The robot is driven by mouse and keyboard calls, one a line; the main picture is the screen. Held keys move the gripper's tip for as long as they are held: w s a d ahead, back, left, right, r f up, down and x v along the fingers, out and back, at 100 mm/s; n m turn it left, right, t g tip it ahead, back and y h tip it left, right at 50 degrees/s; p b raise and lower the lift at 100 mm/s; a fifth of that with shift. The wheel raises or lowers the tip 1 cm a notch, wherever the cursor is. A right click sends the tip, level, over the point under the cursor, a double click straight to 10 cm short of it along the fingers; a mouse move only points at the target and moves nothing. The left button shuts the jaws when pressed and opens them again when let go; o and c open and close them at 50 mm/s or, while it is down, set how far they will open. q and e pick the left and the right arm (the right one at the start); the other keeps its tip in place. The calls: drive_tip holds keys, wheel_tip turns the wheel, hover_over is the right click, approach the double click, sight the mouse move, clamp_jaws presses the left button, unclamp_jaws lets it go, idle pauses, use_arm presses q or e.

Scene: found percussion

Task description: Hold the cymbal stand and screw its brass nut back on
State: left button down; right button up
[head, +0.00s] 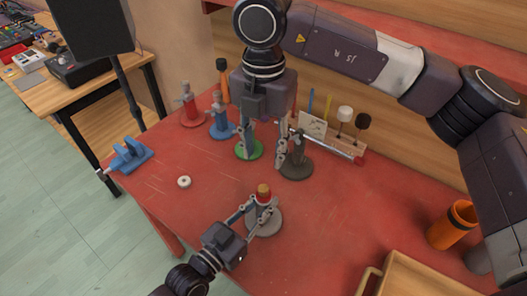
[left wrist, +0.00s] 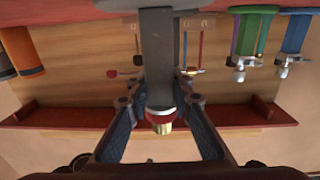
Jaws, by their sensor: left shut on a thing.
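The cymbal stand (head: 266,222) stands upright on the red table, a grey post on a round grey base. It has a red collar and a brass-coloured piece (head: 263,188) on top. My left gripper (head: 262,206) is shut on the stand's post from the front. The left wrist view, upside down, shows the post (left wrist: 160,60) between the fingers, with the red collar and brass piece (left wrist: 163,127) below. My right gripper (head: 268,143) points down behind the stand, apart from it. Its fingers look spread and empty, partly confused with the stands behind.
Red (head: 190,108), blue (head: 221,122), green-based (head: 247,153) and dark grey (head: 296,168) stands are at the back. A white ring (head: 184,182) lies left. A blue vise (head: 128,156) is at the left edge. An orange cup (head: 453,226) and wooden tray (head: 415,277) stand right.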

use_arm(q)
drive_tip(key=c, duration=1.6)
unclamp_jaws()
drive_tip(key=v, duration=1.2)
drive_tip(key=shift+a, duration=0.1)
